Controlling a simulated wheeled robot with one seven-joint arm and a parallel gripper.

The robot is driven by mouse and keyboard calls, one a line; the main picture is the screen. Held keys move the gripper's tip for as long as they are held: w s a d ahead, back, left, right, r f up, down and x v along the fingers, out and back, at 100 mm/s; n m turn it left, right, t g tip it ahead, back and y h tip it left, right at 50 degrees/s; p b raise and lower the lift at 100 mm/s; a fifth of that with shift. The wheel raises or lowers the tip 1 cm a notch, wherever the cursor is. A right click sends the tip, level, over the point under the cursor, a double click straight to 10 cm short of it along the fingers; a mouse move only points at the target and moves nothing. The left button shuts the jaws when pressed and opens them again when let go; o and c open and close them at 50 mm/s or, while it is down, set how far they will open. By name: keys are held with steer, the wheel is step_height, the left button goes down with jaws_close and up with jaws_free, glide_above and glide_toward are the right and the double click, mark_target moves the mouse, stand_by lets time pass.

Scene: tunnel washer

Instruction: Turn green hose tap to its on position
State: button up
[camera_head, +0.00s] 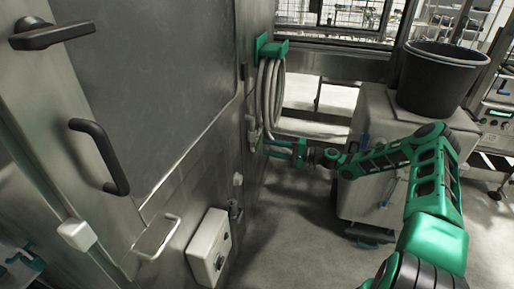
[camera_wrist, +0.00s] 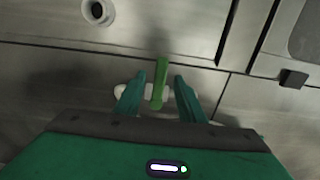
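The green tap handle (camera_wrist: 160,84) shows in the wrist view as an upright bright green lever in front of a pale valve body (camera_wrist: 122,91) on the metal wall. My gripper (camera_wrist: 160,82) has its two dark green fingers apart, one on each side of the handle. A gap shows on both sides, so the fingers do not look closed on it. In the head view my gripper (camera_head: 268,147) reaches the wall below the coiled hose (camera_head: 271,95), which hangs from a green holder (camera_head: 270,49). The handle is too small to make out there.
A grey cabinet (camera_head: 352,190) with a black bucket (camera_head: 440,75) on top stands right of the wall, beside my arm. A white control box (camera_head: 209,248) and a dark door handle (camera_head: 100,155) stick out from the washer wall. The floor between is clear.

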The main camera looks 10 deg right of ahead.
mark_target(257, 146)
steer(key=x, duration=0.5)
steer(key=shift+w+a, duration=0.2)
steer(key=shift+a, duration=0.15)
